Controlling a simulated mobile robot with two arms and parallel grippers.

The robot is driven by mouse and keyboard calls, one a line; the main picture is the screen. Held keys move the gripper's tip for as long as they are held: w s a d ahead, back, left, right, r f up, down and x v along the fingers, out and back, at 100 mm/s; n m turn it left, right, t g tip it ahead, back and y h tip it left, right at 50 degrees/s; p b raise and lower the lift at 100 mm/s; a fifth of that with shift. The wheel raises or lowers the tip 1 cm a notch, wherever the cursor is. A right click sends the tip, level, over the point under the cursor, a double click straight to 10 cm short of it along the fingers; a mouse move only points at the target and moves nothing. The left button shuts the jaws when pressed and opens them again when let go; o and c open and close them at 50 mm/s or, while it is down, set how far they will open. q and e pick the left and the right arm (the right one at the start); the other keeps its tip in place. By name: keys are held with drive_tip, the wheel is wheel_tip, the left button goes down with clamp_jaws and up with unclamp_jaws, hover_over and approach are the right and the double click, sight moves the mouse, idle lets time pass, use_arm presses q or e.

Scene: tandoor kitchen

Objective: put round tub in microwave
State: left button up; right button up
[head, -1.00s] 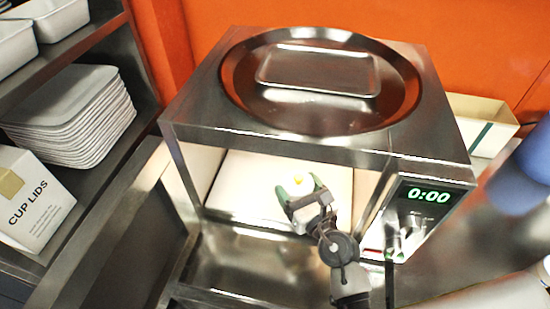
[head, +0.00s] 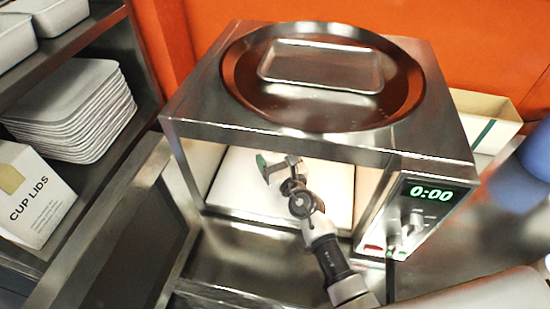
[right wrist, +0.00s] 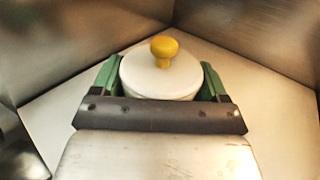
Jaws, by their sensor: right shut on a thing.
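The round tub (right wrist: 160,78) is white with a lid and a yellow knob, seen upright in the right wrist view. My right gripper (right wrist: 161,85) is shut on it, a green finger on each side. In the head view the right gripper (head: 275,165) reaches inside the open microwave (head: 290,140). The tub cannot be made out there, behind the gripper and the cavity's top edge. The wrist view shows pale floor and metal walls around the tub. I cannot tell whether the tub touches the floor. My left gripper is not in view.
The open microwave door (head: 125,245) stands at the left. A large round pan (head: 240,85) with a rectangular tray (head: 320,88) lies on top. A shelf at left holds stacked white trays (head: 75,110) and a cup lids box (head: 35,200). An open carton (head: 490,105) is behind right.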

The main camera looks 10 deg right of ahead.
drive_tip(key=shift+r, duration=0.1)
drive_tip(key=o, duration=1.1)
drive_tip(key=shift+f, duration=0.2)
drive_tip(key=shift+s+r, duration=0.1)
drive_tip(key=shift+r, duration=0.15)
drive_tip(key=b+v, duration=0.1)
drive_tip(key=v, duration=0.9)
drive_tip(key=shift+s+f, duration=0.15)
drive_tip(key=shift+s, duration=0.2)
drive_tip(key=shift+s+d, duration=0.25)
drive_tip(key=shift+s, duration=0.35)
